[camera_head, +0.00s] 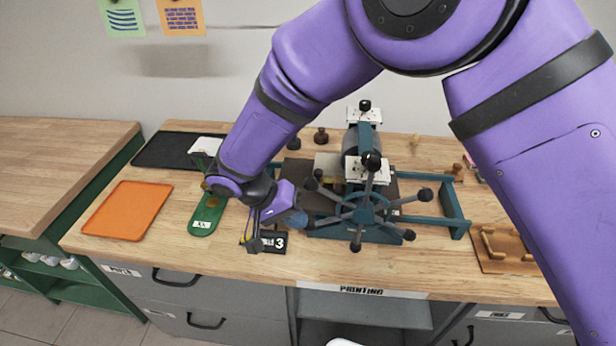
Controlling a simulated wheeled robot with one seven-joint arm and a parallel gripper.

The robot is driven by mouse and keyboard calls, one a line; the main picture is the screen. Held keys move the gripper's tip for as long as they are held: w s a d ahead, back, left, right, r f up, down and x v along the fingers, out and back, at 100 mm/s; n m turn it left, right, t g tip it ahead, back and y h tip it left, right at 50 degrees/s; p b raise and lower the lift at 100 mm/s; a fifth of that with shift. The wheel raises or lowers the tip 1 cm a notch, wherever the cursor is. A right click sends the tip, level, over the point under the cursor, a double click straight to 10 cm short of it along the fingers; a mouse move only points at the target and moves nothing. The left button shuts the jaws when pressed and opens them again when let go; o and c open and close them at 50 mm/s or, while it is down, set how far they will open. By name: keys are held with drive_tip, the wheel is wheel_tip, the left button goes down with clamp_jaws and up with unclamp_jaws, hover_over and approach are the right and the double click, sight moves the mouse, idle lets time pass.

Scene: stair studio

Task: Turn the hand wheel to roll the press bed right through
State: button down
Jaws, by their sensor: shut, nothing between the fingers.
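The hand wheel (367,214) has a blue hub and several grey spokes ending in dark round knobs. It is mounted on the front of the press (362,140), which has a roller between white end blocks and a blue-green frame. A flat dark bed (297,173) with a pale sheet on it lies under the roller and shows to its left; my arm covers part of it. My gripper (299,220) is shut and empty, just left of the wheel near its left spokes. I cannot tell whether it touches a spoke.
An orange tray (127,210), a green board (207,214) and a black tray (168,150) lie to the left. A wooden rack (507,250) stands at right. Blue-green rails (452,208) extend right of the press.

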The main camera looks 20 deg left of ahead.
drive_tip(key=f+h, duration=0.1)
drive_tip(key=d+f+h, duration=0.1)
drive_tip(key=f+h, duration=0.1)
drive_tip(key=f, duration=0.1)
drive_tip(key=shift+w+d+t, duration=0.15)
drive_tip(key=shift+d+t, duration=0.1)
drive_tip(key=shift+t, duration=0.15)
drive_tip(key=shift+w+d+f+t+h, duration=0.15)
drive_tip(key=shift+d+f+h, duration=0.35)
drive_tip(key=shift+h, duration=0.1)
drive_tip(key=shift+w+d+f+t+h, duration=0.15)
drive_tip(key=shift+d+f+h, duration=0.2)
drive_tip(key=shift+f+h, duration=0.2)
